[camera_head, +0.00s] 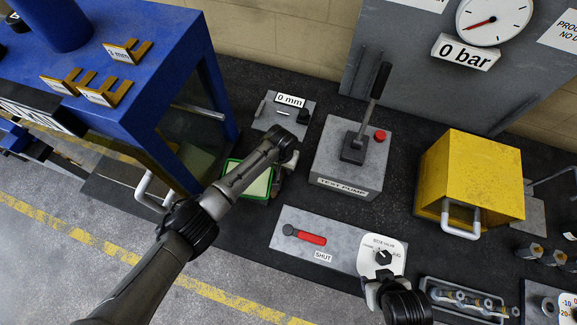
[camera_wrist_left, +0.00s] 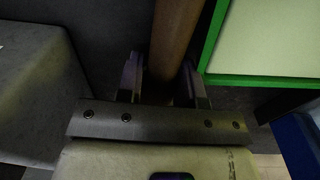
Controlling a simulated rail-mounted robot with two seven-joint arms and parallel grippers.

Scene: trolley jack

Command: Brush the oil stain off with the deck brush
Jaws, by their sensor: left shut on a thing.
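My left gripper (camera_wrist_left: 160,85) is shut on a brown wooden handle (camera_wrist_left: 174,40), taken to be the deck brush's handle. The handle runs up and out of the wrist view, and no brush head or bristles show. In the head view my left arm reaches in from the lower left. Its gripper (camera_head: 279,183) is mostly hidden behind the wrist, just right of a green-edged pale panel (camera_head: 233,167), which also shows in the wrist view (camera_wrist_left: 267,40). My right arm shows at the bottom, its fingers not clear. I cannot make out the oil stain.
A grey test pump (camera_head: 345,160) with a lever and a yellow block (camera_head: 470,175) stand on the dark mat. A plate with a red lever (camera_head: 310,238) and a white valve dial (camera_head: 382,250) lie nearer.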

